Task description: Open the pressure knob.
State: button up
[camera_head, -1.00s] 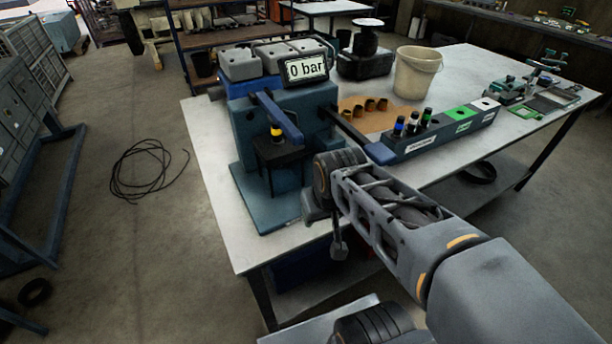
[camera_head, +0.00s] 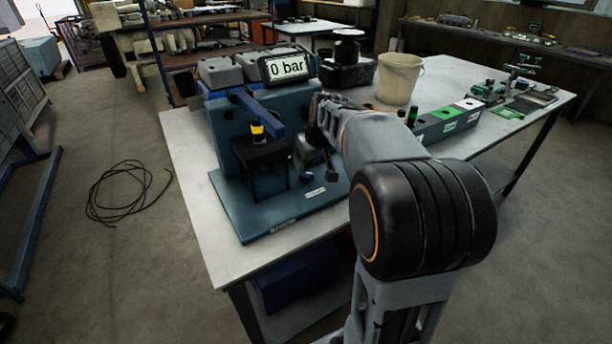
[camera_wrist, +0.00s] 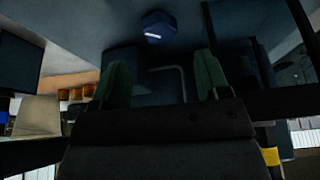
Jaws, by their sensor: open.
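A small dark blue knob (camera_head: 306,176), which looks like the pressure knob, sits low at the front of the blue-green test stand (camera_head: 290,217), near a white label. In the wrist view the blue knob (camera_wrist: 157,25) shows at the top, ahead of the fingers and roughly between their lines. My gripper (camera_wrist: 163,72) is open and empty, its two green fingers apart and not touching the knob. In the head view my wrist hangs beside the stand, just above the knob, and the fingertips are hard to make out. The display (camera_head: 286,67) reads 0 bar.
A black holder (camera_head: 262,168) with a yellow-banded injector (camera_head: 257,132) stands left of the knob. A blue lever (camera_head: 262,112) runs above it. A white bucket (camera_head: 398,79) and a long rack (camera_head: 447,124) stand behind my arm on the table (camera_head: 197,185).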

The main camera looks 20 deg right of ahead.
aim_at(307, 174)
jog(key=x, duration=0.7)
jog(key=shift+f, duration=0.3)
jog(key=c, duration=0.9)
